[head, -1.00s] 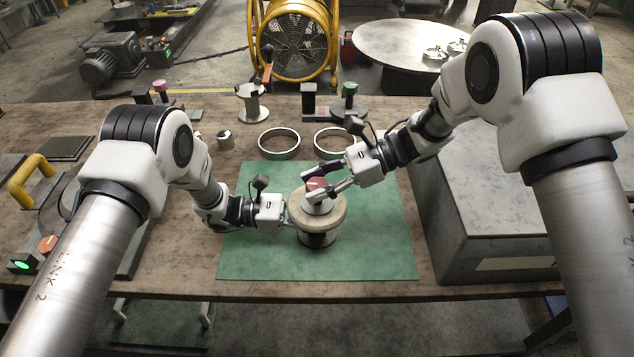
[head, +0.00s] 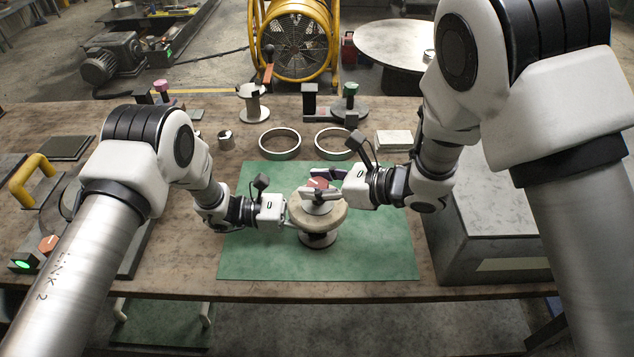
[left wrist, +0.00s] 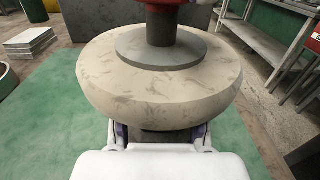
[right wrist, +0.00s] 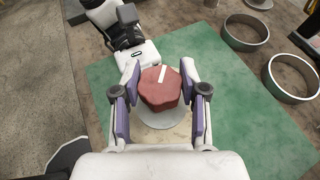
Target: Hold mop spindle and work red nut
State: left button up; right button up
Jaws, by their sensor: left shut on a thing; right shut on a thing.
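The mop (head: 329,216), a thick beige polishing wheel with a grey flange, stands upright on its spindle on the green mat (head: 380,255). My left gripper (head: 289,214) is shut on the spindle just under the wheel; the wheel hides the grip in the left wrist view (left wrist: 160,90). The red nut (right wrist: 160,88) sits on top of the spindle and has a white mark. My right gripper (right wrist: 160,92) is around the nut from above, with a purple-padded finger on each side, and is shut on it. In the head view the fingers partly cover the nut (head: 318,183).
Two metal rings (head: 280,143) (head: 335,142) lie behind the mat. A spool-like stand (head: 252,103) and a post with a green knob (head: 350,100) stand farther back. A large grey box (head: 490,235) borders the mat on the right. The front of the mat is clear.

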dwell(0.5)
jog(key=o, duration=1.2)
jog(key=shift+c, duration=0.2)
jog(key=shift+d, duration=0.1)
jog(key=v, duration=1.2)
jog(key=shift+s, duration=0.2)
jog(key=shift+r+m, duration=0.1)
jog(key=shift+m, duration=0.2)
